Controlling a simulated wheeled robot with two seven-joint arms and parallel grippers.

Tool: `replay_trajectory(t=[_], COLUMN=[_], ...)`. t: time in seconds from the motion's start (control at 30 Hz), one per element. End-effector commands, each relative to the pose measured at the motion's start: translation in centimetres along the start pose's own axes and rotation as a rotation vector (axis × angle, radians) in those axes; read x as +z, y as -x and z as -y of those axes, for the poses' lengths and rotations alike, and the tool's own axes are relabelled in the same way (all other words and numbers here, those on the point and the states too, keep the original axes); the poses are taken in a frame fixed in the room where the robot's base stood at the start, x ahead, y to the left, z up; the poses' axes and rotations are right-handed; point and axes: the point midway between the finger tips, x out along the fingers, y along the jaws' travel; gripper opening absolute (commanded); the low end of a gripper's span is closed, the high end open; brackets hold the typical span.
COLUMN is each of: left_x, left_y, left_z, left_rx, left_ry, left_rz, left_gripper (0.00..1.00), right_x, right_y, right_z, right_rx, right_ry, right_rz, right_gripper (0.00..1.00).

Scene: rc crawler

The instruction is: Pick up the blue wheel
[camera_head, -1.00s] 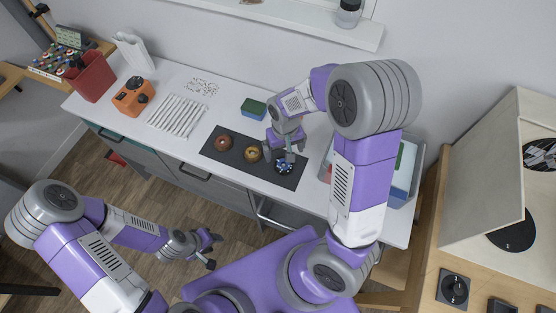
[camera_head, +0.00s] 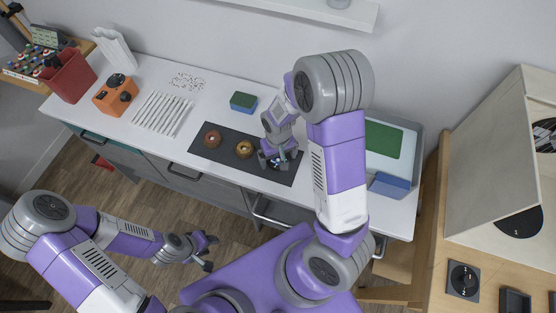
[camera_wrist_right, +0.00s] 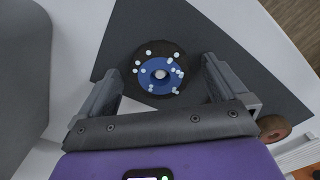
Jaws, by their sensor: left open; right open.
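The blue wheel (camera_wrist_right: 150,81), with a dark outer ring and scattered white dots, lies on the dark mat (camera_head: 228,164) on the white counter. In the head view the wheel (camera_head: 275,165) is mostly hidden by my right gripper (camera_head: 278,163). That gripper is open, pointing down over the wheel. In the right wrist view my right gripper (camera_wrist_right: 162,70) has one finger on each side of the wheel, with gaps between. My left gripper (camera_head: 211,253) is open and empty, low in front of the counter.
A red-brown wheel (camera_head: 212,138) and a yellow-brown wheel (camera_head: 244,149) lie left of the blue one on the mat. A green-and-blue block (camera_head: 243,102) is behind. White rods (camera_head: 162,115) and an orange box (camera_head: 115,96) lie left. A bin (camera_head: 409,150) stands right.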

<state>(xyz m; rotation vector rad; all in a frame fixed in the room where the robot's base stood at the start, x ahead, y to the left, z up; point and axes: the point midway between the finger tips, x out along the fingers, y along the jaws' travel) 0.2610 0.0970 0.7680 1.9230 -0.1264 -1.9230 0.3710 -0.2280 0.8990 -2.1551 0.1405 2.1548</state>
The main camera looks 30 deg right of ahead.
Motion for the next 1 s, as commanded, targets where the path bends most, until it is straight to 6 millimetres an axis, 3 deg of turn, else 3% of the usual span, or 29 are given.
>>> replay_trajectory(t=[0.17, 0.57, 0.83, 1.0], left_x=[0.0, 0.0, 0.0, 0.0], left_y=[0.0, 0.0, 0.1, 0.7], left_z=[0.0, 0.0, 0.0, -0.3], left_rx=[0.0, 0.0, 0.0, 0.0], left_ry=[0.0, 0.0, 0.0, 0.0], left_rz=[0.0, 0.0, 0.0, 0.0], left_gripper=[0.43, 0.43, 0.43, 0.43], right_x=[0.0, 0.0, 0.0, -0.1], right_y=[0.0, 0.1, 0.4, 3.0], right_z=[0.0, 0.0, 0.0, 0.1], right_rx=[0.0, 0.0, -0.001, -0.003], right_ry=[0.0, -0.001, 0.0, -0.001], right_rz=[-0.001, 0.0, -0.001, -0.006], right_gripper=[1.0, 0.4, 0.39, 0.39])
